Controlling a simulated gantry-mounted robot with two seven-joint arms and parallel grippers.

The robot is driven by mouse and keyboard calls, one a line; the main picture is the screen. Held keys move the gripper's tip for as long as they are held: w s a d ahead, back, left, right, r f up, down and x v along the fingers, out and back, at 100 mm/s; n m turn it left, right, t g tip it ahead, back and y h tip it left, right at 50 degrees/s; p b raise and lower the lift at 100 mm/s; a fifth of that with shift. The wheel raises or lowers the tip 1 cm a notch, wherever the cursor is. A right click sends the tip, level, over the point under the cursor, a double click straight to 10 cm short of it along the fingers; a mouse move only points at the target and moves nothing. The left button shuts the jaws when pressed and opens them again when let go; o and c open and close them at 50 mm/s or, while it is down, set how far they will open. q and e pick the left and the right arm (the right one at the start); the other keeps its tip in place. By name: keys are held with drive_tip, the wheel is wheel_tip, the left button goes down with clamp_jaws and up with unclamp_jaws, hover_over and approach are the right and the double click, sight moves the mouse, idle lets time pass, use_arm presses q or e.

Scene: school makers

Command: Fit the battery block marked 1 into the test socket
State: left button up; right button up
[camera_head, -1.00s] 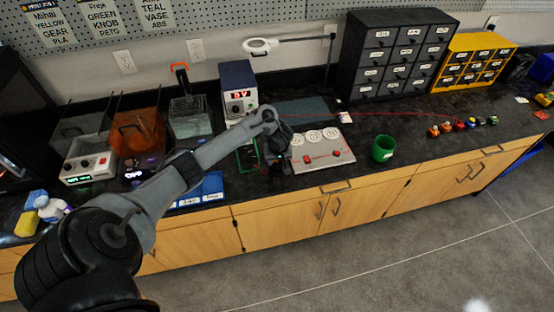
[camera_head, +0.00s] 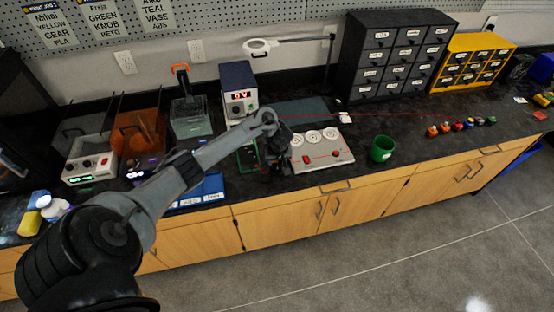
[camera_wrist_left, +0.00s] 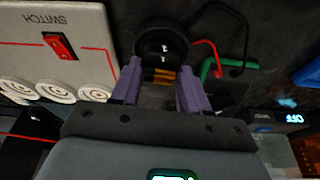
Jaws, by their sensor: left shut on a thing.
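My left gripper (camera_head: 278,164) is low over the counter at the left end of the grey switch board (camera_head: 325,157). In the left wrist view its two purple fingers (camera_wrist_left: 160,88) are shut on a dark round-ended block (camera_wrist_left: 161,43) with white "1" marks and a brass-coloured band. I take this to be battery block 1. The block is too dark and small to make out in the head view. I cannot make out the test socket clearly, nor whether the block touches anything below. My right gripper is not in view.
The board carries a red switch (camera_wrist_left: 59,46) and several white round fittings. A meter box (camera_head: 239,90) stands behind, a blue tray (camera_head: 202,191) lies left, and a green cup (camera_head: 382,149) stands right.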

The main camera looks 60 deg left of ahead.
sight(277, 167)
use_arm(q)
drive_tip(key=shift+f, duration=0.6)
drive_tip(key=o, duration=0.8)
drive_tip(key=shift+r, duration=0.1)
drive_tip(key=shift+d+r+p, duration=0.15)
drive_tip(key=shift+r+p, duration=0.5)
drive_tip(key=shift+p, duration=0.2)
drive_tip(key=p+v, duration=0.4)
drive_tip(key=p, duration=0.2)
drive_tip(key=shift+r, duration=0.15)
drive_tip(key=p+v, duration=0.5)
drive_tip(key=p, duration=0.3)
drive_tip(key=shift+d+r, duration=0.1)
drive_tip(key=shift+d, duration=0.05)
drive_tip(key=shift+s, duration=0.1)
